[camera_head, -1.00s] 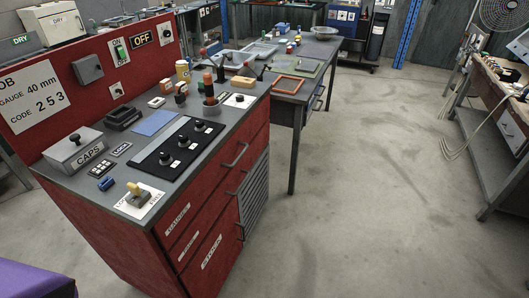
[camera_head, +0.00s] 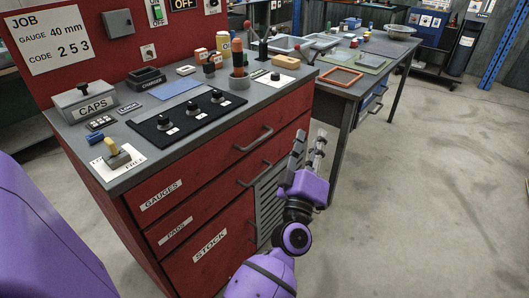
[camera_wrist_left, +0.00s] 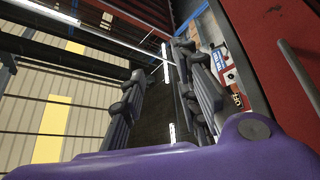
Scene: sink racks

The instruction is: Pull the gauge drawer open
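The gauge drawer (camera_head: 205,170) is the top red drawer of the cabinet, with a GAUGES label at its left end. It looks shut, its front flush with the cabinet. Its grey bar handle (camera_head: 254,139) is at the right part of the front. My left gripper (camera_head: 309,146) points up, to the right of the handle and apart from it. Its two dark fingers are spread with nothing between them, as the left wrist view also shows (camera_wrist_left: 160,95). A grey bar (camera_wrist_left: 299,75) on a red front shows at the right of that view. My right gripper is not seen.
Below are the PADS drawer (camera_head: 200,220) and STOCK drawer (camera_head: 225,255), and a louvred panel (camera_head: 268,195). The cabinet top (camera_head: 140,170) holds knobs, a CAPS box and small items. A workbench (camera_head: 350,85) stands behind. The floor at right is clear.

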